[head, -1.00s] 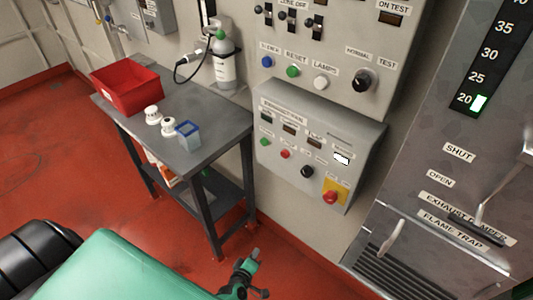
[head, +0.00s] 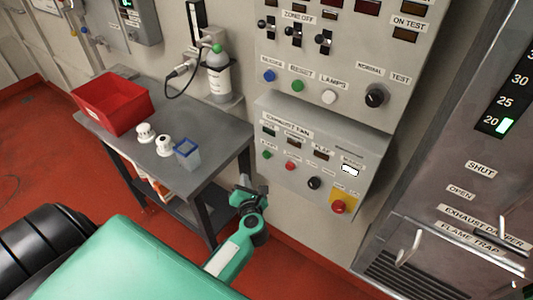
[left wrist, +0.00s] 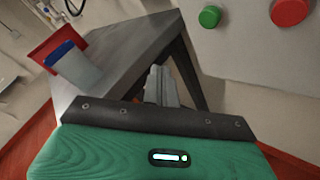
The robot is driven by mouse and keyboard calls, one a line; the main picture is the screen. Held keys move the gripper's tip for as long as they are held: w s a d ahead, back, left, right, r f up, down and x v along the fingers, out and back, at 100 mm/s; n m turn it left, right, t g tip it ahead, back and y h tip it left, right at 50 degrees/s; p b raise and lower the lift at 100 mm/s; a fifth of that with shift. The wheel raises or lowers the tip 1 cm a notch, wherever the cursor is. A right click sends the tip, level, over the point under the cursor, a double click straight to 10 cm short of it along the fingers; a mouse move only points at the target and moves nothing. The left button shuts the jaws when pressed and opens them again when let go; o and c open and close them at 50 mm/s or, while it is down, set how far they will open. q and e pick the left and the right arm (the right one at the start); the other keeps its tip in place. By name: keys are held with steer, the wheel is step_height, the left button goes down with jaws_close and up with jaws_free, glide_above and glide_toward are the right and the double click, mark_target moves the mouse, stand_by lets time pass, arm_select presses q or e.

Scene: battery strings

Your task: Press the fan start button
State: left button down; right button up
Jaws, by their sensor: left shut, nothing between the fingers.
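The exhaust fan panel (head: 318,160) is a grey box on the wall, low on the larger control cabinet. Its small green button (head: 267,154) is at the left of the lower row, with a red button (head: 290,166) to its right. In the left wrist view the green button (left wrist: 210,16) and the red button (left wrist: 290,11) stand large at the upper right. My left gripper (head: 243,186) is shut and empty, below and left of the green button and apart from the panel. In the left wrist view its fingers (left wrist: 160,87) point forward, left of and below the green button. My right gripper is not seen.
A grey table (head: 200,179) stands left of the panel, close to my left gripper. It holds a red bin (head: 113,101), white detectors and a blue-rimmed clear container (head: 187,155). A black knob (head: 314,183) and a red emergency button (head: 338,207) are further right.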

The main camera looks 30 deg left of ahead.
mark_target(267, 154)
arm_select(q)
steer(key=w+b, duration=0.2)
steer(key=w, duration=0.6)
steer(key=shift+w+d, duration=0.35)
steer(key=shift+w, duration=0.05)
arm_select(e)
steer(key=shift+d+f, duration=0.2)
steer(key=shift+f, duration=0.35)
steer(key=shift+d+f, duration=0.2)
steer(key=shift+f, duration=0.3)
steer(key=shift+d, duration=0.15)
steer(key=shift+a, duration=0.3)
arm_select(q)
steer(key=shift+w, duration=0.15)
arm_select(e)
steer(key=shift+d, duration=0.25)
arm_select(q)
steer(key=shift+w+d, duration=0.1)
steer(key=shift+w, duration=0.15)
